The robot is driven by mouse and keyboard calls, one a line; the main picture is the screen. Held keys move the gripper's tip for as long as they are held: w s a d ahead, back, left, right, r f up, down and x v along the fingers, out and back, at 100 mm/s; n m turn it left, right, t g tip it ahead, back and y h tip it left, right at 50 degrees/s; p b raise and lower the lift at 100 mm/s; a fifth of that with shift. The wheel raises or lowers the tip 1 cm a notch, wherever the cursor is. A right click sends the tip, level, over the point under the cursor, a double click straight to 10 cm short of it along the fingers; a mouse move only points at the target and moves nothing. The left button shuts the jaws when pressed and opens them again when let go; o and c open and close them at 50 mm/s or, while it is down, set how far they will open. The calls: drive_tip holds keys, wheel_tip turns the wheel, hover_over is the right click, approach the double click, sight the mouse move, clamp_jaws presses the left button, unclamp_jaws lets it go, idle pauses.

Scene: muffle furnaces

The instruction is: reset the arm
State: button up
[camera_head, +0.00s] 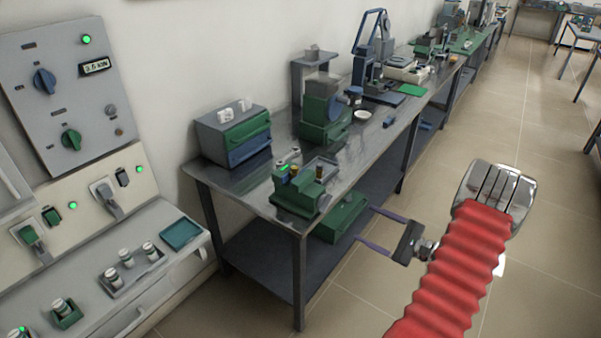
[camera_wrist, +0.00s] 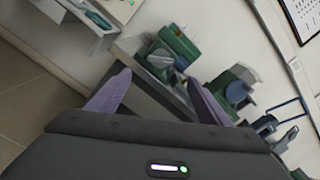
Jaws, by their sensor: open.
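My gripper (camera_head: 374,229) shows in the head view at the end of my red-sleeved arm, to the right of the workbench's front edge. Its two purple fingers point left toward the bench and stand apart with nothing between them. In the wrist view the fingers of my gripper (camera_wrist: 158,98) are also spread and empty, one at left and one at right. In the head view the fingers overlap the bench's lower part; I cannot tell the exact gap to it.
A metal workbench (camera_head: 244,191) with several green and grey machines runs along the wall. A green box (camera_head: 341,217) sits on its lower shelf. A furnace with a control panel (camera_head: 70,85) stands at left.

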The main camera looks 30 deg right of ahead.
drive_tip(key=s+a+f+g+y, duration=0.2)
drive_tip(key=s+a+f+g, duration=0.15)
drive_tip(key=a+f, duration=0.2)
drive_tip(key=s+a+r+n+g, duration=0.1)
drive_tip(key=a+r+n+g, duration=0.1)
drive_tip(key=a+n+g, duration=0.3)
drive_tip(key=s+a+r+n+g, duration=0.2)
drive_tip(key=a+g, duration=0.1)
drive_tip(key=a, duration=0.4)
drive_tip(key=s+a+r+n+h, duration=0.2)
drive_tip(key=a+r+n+h, duration=0.2)
drive_tip(key=a+r+n, duration=0.5)
drive_tip(key=s+a+r+n+h, duration=0.2)
drive_tip(key=a+r+n+h, duration=0.2)
drive_tip(key=a+r+n, duration=0.5)
drive_tip(key=a+r, duration=0.6)
drive_tip(key=r, duration=0.1)
drive_tip(key=shift+a, duration=0.2)
drive_tip(key=shift+c, duration=0.4)
idle(1.1)
